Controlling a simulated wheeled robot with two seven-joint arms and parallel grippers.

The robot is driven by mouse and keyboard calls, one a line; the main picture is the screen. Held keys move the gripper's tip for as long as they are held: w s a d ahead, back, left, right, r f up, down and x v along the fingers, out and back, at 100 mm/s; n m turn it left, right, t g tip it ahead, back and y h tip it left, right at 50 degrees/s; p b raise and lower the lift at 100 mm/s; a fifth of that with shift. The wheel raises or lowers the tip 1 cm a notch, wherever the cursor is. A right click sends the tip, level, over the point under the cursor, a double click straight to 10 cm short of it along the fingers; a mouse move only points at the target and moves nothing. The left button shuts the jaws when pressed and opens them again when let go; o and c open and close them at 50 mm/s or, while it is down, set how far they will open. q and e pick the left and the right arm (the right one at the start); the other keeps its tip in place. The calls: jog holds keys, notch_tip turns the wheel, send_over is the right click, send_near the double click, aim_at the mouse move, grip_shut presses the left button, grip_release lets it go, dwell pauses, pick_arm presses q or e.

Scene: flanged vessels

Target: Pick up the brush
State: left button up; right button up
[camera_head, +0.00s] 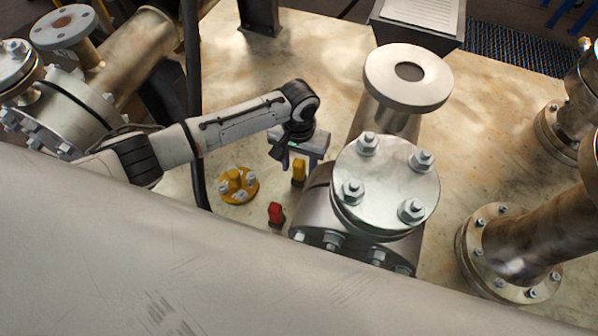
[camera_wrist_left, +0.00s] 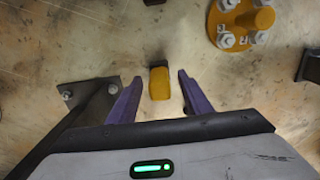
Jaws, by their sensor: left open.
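A small yellow block-like piece (camera_head: 299,172), which may be the brush, is on the stained floor plate beside the bolted vessel. In the left wrist view the yellow piece (camera_wrist_left: 159,83) lies between the fingertips, with a gap on each side. A small red piece with a dark lower part (camera_head: 275,212) is nearer the big pipe; I cannot tell what it is. My left gripper (camera_head: 298,160) is open and empty, with its purple fingers close to the yellow piece. The fingers also show in the left wrist view (camera_wrist_left: 160,79). My right gripper is not in view.
A yellow flange with bolts (camera_head: 237,185) is left of the yellow piece. The bolted vessel (camera_head: 388,180) stands close on the right. A large grey pipe (camera_head: 180,260) crosses the foreground. A dark bracket (camera_wrist_left: 85,120) is near the left finger. Bare plate lies behind the gripper.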

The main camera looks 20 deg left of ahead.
pick_arm(q)
jog(key=shift+f, duration=0.45)
jog(key=shift+c, duration=0.2)
jog(key=c, duration=1.1)
jog(key=shift+r, duration=0.1)
